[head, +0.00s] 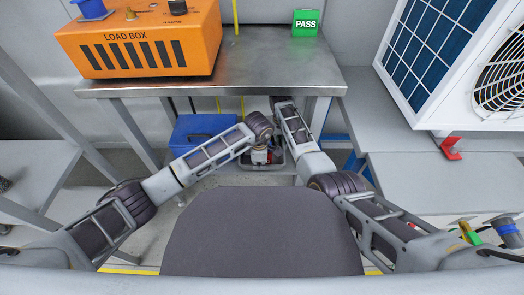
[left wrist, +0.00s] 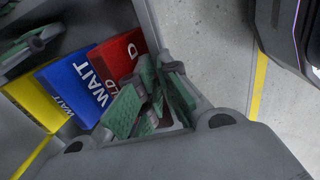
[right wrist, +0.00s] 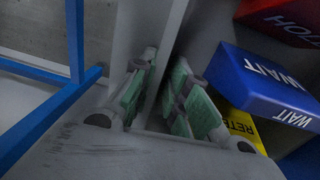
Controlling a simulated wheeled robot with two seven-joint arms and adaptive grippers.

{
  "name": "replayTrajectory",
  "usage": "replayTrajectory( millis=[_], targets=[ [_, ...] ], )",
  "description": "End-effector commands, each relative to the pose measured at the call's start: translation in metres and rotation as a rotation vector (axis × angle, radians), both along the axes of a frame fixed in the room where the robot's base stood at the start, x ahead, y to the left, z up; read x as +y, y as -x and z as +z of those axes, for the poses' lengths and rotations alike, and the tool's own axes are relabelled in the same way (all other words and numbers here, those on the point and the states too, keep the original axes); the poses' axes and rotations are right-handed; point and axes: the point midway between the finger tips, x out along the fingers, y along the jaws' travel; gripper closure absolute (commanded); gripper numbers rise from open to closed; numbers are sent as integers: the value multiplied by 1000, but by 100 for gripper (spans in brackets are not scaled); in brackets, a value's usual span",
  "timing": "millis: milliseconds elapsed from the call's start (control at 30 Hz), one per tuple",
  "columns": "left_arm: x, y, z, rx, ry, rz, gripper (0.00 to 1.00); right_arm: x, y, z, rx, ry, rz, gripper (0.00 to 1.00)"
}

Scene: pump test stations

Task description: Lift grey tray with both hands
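The grey tray (head: 268,167) sits low under the metal table, between my two grippers. My left gripper (head: 259,140) is at its left side and my right gripper (head: 283,104) at its right side, both partly hidden by the arms. In the left wrist view, my left fingers with green pads (left wrist: 160,65) are drawn close together on the tray's wall (left wrist: 152,22). In the right wrist view, my right fingers (right wrist: 164,62) stand tight on both sides of the opposite wall (right wrist: 176,20). Red, blue and yellow blocks (left wrist: 75,85) with lettering lie inside the tray.
A metal table (head: 262,60) stands above and behind, with an orange load box (head: 140,45) and a green PASS block (head: 305,22). A blue box (head: 196,132) is left of the tray. Blue frame bars (right wrist: 76,55) run beside my right gripper.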

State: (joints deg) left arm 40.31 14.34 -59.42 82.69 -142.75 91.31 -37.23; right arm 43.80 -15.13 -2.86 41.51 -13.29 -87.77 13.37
Motion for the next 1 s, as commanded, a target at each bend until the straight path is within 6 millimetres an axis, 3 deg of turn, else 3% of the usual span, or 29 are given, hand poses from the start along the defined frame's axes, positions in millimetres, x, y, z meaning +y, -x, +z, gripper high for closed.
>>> replayTrajectory(
  millis=[100,1000],
  targets=[
    [0,0,0,0,0,0,100,0,0,0,0,0,0,100],
    [0,0,12,-2,1,-1,100,0,0,11,-1,1,0,100]
  ],
)
